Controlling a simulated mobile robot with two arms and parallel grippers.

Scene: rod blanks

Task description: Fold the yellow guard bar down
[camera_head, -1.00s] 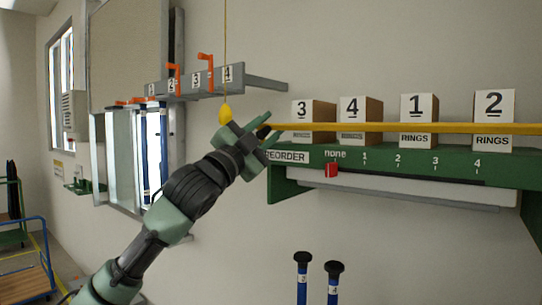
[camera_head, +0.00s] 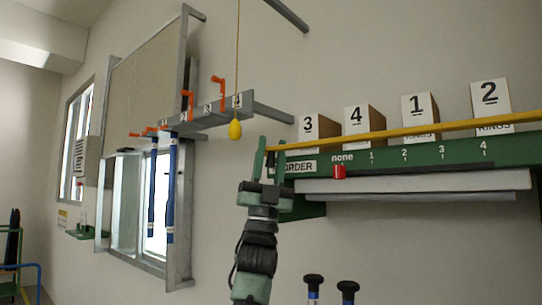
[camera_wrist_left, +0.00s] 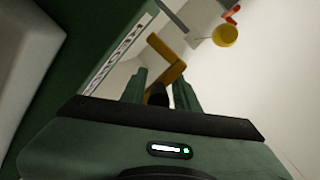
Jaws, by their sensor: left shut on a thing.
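The yellow guard bar (camera_head: 400,134) runs across the front of the numbered boxes, above the green shelf edge (camera_head: 420,156). In the left wrist view the bar (camera_wrist_left: 172,75) shows a bend near its end, with a black grip (camera_wrist_left: 157,95) between my fingers. My left gripper (camera_head: 269,150) points up at the left end of the bar and is shut on that grip; it also shows in the left wrist view (camera_wrist_left: 158,84). The fingers hide part of the bar's end. My right gripper is not in view.
Boxes marked 3 (camera_head: 308,126), 4 (camera_head: 356,117), 1 (camera_head: 416,107) and 2 (camera_head: 490,95) stand on the shelf. A red slider (camera_head: 339,172) sits under "none". A yellow pull (camera_head: 235,130) hangs on a cord left of my gripper. Black-topped rods (camera_head: 313,281) stand below.

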